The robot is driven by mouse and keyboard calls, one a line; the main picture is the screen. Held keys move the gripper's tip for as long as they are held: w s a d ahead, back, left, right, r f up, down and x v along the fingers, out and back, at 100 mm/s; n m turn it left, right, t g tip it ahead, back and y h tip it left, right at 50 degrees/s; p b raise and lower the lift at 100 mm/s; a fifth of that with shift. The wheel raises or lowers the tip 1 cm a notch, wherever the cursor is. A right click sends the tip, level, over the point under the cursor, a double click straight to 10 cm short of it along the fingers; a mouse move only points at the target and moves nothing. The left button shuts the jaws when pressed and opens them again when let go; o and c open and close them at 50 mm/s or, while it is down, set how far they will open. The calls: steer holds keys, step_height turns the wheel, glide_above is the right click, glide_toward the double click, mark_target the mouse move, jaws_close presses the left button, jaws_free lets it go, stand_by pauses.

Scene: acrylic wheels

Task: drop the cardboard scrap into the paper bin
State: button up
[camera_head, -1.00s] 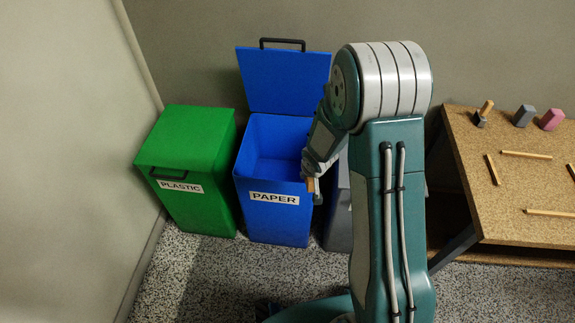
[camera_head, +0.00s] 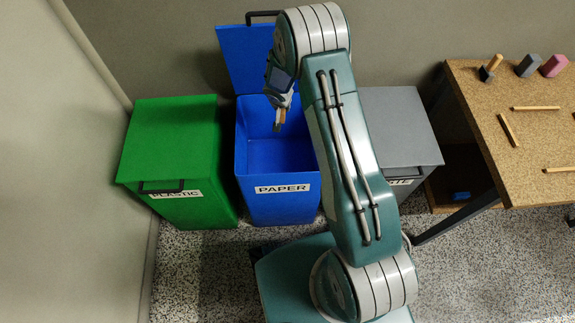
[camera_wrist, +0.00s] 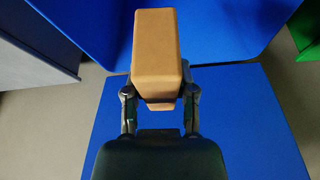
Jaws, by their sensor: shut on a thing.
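The cardboard scrap (camera_wrist: 157,50) is a tan block in the wrist view. My gripper (camera_wrist: 160,98) is shut on it, one finger on each side. In the head view the scrap (camera_head: 282,116) shows small at the tip of my gripper (camera_head: 279,112), over the opening of the paper bin. The paper bin (camera_head: 282,206) is blue, labelled PAPER, with its lid (camera_head: 240,60) raised at the back. Its inside looks empty where I can see it; my arm hides part of its right side. Blue surfaces of the bin also fill much of the wrist view (camera_wrist: 255,130).
A green plastic bin (camera_head: 170,140) with a shut lid stands left of the paper bin. A grey bin (camera_head: 402,130) with a shut lid stands on its right. A cork-topped table (camera_head: 470,95) at the far right holds sticks and small blocks. Speckled floor lies in front.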

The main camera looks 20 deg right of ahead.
steer(key=shift+a+f, duration=0.1)
steer(key=shift+f, duration=1.6)
steer(key=o, duration=0.9)
steer(key=shift+c, duration=0.2)
steer(key=shift+r, duration=0.1)
steer(key=v, duration=1.1)
steer(key=shift+r, duration=0.35)
steer(key=shift+a, duration=0.1)
